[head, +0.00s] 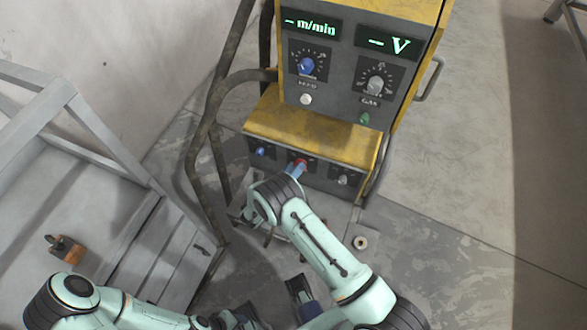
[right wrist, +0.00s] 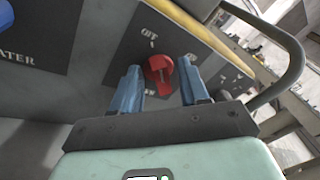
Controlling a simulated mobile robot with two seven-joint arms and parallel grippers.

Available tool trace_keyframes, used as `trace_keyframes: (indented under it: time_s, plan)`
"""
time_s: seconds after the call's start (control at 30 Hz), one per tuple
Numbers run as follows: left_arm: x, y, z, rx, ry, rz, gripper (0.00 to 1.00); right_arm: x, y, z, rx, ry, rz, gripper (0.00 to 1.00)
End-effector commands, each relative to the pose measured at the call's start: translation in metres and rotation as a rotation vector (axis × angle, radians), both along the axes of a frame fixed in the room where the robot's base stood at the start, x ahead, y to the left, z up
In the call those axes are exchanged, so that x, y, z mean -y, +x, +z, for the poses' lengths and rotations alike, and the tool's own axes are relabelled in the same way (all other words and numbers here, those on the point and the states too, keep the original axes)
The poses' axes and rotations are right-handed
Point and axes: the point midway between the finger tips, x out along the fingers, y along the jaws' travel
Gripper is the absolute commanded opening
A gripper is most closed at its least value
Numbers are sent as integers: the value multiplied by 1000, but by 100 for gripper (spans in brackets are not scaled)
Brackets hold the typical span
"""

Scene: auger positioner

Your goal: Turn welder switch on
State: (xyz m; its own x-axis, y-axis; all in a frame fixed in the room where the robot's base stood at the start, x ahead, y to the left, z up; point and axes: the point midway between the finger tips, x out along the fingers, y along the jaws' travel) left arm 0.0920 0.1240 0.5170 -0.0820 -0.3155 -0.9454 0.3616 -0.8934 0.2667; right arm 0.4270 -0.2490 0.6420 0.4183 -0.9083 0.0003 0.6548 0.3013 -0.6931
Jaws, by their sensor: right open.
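The welder (head: 330,120) is a yellow and dark grey machine with two lit green displays. Its red rotary switch (head: 299,162) sits on the lower front panel, mostly hidden by my right gripper in the head view. My right gripper (head: 296,171) is open in front of the switch. In the right wrist view its two blue fingers (right wrist: 160,87) lie either side of the knob, with visible gaps. Parts of my left gripper (head: 272,305) show low in the head view; its jaw state is unclear.
A blue knob (head: 261,151) and a grey knob (head: 343,180) flank the switch. A tube frame (head: 192,160) stands left of the welder. A grey metal cart (head: 150,235) at left holds a small brown-orange object (head: 65,248). Floor at right is clear.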

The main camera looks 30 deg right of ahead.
Motion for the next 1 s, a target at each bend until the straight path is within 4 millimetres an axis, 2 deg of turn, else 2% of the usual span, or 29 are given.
trace_keyframes:
  time_s: [0.17, 0.2, 0.33, 0.7, 1.0]
  plan:
    - [0, 0, 0, 0, 0, 0, 43, 0, 0, 0, 0, 0, 0, 44]
    - [0, 0, 0, 0, 0, 0, 43, 0, 0, 0, 0, 0, 0, 41]
    - [0, 0, 0, 0, 0, 0, 43, 0, 0, 0, 0, 0, 0, 0]
    - [0, 0, -1, 1, 0, 0, 43, -1, 0, 0, 24, 22, 2, 0]
    - [0, 1, -2, 4, 1, 1, 43, 0, -1, 3, 159, 136, 2, 0]
